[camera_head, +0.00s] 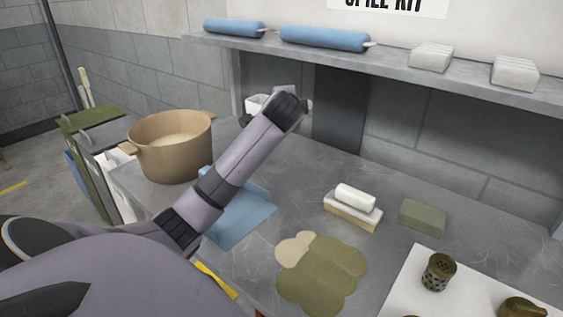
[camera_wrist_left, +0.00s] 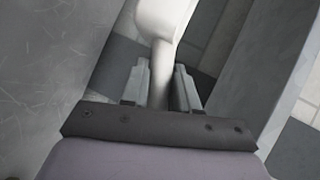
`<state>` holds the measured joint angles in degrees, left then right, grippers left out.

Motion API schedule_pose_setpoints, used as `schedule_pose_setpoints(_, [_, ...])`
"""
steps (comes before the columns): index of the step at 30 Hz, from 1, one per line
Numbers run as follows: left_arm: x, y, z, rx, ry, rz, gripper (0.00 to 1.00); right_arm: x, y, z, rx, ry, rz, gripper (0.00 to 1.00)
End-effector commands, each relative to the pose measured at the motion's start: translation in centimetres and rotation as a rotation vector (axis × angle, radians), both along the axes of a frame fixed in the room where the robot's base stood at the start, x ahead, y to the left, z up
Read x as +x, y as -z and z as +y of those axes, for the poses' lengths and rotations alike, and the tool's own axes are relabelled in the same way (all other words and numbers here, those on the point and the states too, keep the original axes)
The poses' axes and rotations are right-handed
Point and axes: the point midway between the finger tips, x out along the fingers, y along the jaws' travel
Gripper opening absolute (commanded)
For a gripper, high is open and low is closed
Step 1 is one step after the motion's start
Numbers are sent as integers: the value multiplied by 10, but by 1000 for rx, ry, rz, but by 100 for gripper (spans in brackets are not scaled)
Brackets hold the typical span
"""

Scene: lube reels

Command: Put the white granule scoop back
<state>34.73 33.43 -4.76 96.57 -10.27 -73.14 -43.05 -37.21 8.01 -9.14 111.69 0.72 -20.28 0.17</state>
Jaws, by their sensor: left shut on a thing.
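The white granule scoop (camera_wrist_left: 165,18) has its handle between the two fingers of my left gripper (camera_wrist_left: 161,88) in the left wrist view. The fingers are shut on the handle. In the head view a white part, apparently the scoop (camera_head: 257,103), shows just left of my wrist near the back of the bench. The wrist hides most of the gripper and part of the scoop there. A tan tub (camera_head: 168,158) with pale contents stands on the bench to the left, apart from the scoop. My right gripper is not in view.
An olive spill (camera_head: 322,276) lies on the grey bench. A brush or block with a white top (camera_head: 354,197), a green-grey block (camera_head: 422,217) and a blue sheet (camera_head: 242,220) are nearby. A shelf (camera_head: 390,75) with blue rolls overhangs the back.

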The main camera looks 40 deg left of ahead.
Motion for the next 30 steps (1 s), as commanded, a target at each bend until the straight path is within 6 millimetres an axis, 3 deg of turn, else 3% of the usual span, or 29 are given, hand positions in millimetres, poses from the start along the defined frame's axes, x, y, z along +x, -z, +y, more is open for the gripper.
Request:
schedule_pose_setpoints(1, [-1, 18, 0, -1, 0, 7, 0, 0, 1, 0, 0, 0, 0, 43])
schedule_pose_setpoints(6, [-1, 64, 0, -1, 0, 6, 0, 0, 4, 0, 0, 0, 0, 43])
schedule_pose_setpoints(12, [-1, 104, 0, 0, 0, 3, 0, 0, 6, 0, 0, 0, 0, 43])
schedule_pose_setpoints(20, [0, 124, 0, 0, 0, 0, 0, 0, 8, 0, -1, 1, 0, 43])
schedule_pose_setpoints(27, [0, 158, 0, 0, 0, 1, 0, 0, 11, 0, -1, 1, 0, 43])
schedule_pose_setpoints(30, [0, 159, 0, 0, 0, -2, 0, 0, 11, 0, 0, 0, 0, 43])
